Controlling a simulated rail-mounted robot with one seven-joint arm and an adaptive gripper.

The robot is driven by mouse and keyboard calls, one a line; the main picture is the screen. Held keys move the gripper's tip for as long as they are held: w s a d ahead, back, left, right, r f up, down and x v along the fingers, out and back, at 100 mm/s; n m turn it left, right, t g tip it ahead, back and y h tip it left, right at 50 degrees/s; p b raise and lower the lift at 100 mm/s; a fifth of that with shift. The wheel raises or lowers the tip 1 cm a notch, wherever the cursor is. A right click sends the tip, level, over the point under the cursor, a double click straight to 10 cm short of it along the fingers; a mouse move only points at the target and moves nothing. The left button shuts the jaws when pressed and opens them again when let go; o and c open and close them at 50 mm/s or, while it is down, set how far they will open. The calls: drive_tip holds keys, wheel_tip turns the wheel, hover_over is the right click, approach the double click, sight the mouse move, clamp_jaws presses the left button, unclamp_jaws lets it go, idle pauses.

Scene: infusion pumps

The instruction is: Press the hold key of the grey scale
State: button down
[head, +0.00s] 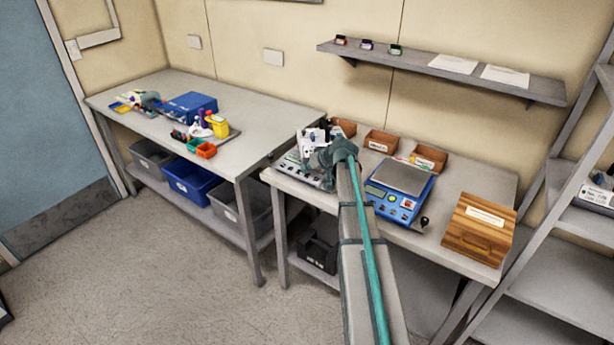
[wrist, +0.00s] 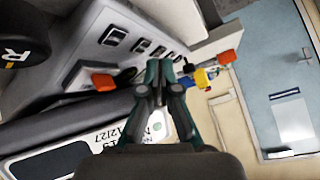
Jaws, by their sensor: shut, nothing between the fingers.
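The grey scale (head: 299,173) stands at the left end of the right bench, with a row of small keys on its front panel. It is partly hidden behind my gripper and arm in the head view. In the wrist view a light grey panel (wrist: 92,52) with several dark keys lies beyond my fingers; I cannot read which is the hold key. My gripper (wrist: 161,66) is shut and empty, its tips near the row of keys. I cannot tell whether they touch. My gripper (head: 322,150) also shows over the scale in the head view.
A blue scale (head: 411,207) stands right of my arm, with a wooden box (head: 479,230) further right. Open brown bins (head: 381,141) line the back. In the wrist view a dark bar and a white label (wrist: 75,157) lie close to my fingers. A shelf (head: 440,72) hangs above.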

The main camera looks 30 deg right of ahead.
drive_tip(key=r, duration=0.1)
drive_tip(key=r+p, duration=0.1)
drive_tip(key=r, duration=0.1)
drive_tip(key=a+r, duration=0.1)
drive_tip(key=shift+s+r, duration=0.3)
drive_tip(key=shift+f, duration=0.1)
idle(0.5)
